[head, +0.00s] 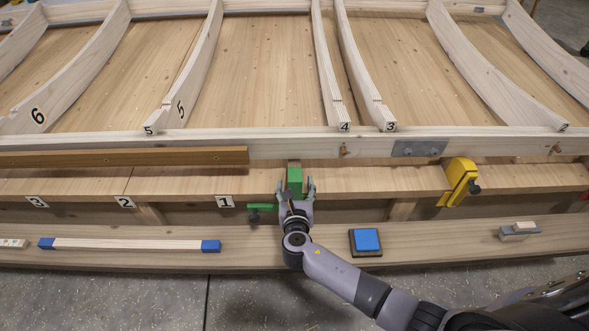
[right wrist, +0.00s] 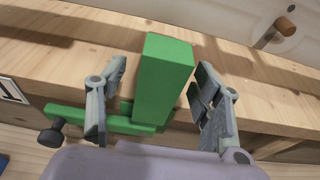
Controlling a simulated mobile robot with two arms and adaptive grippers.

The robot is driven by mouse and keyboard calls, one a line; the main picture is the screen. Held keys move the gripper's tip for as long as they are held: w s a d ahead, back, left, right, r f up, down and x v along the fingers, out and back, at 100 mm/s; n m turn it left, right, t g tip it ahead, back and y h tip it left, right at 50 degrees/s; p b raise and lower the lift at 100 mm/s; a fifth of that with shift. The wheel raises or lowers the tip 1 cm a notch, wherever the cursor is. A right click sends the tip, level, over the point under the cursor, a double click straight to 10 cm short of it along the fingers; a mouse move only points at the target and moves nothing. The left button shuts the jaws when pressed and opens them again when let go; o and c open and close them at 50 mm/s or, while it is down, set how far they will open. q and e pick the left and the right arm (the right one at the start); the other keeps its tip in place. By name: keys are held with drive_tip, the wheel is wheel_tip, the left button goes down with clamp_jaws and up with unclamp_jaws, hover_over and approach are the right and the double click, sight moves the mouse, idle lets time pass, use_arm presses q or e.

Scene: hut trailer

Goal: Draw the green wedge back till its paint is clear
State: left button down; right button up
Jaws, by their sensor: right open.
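In the right wrist view the block (right wrist: 162,85) stands between the fingers, with gaps visible on both sides, and no grip shows. My left gripper is not in view.
A yellow clamp (head: 459,181) sits on the ledge to the right. On the front plank lie a blue-ended stick (head: 130,244), a blue pad (head: 367,240) and a grey block (head: 519,231). A brown strip (head: 120,157) runs along the upper left beam.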

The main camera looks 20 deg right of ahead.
drive_tip(key=shift+r+p+v, duration=0.2)
drive_tip(key=shift+p+v, duration=0.45)
drive_tip(key=shift+v, duration=0.4)
drive_tip(key=shift+r+p+v, duration=0.15)
drive_tip(key=shift+p+v, duration=0.5)
drive_tip(key=shift+v, duration=0.4)
drive_tip(key=shift+r+p+v, duration=0.2)
drive_tip(key=shift+p+v, duration=0.45)
drive_tip(key=shift+v, duration=0.4)
drive_tip(key=shift+w, duration=0.15)
drive_tip(key=shift+d, duration=0.1)
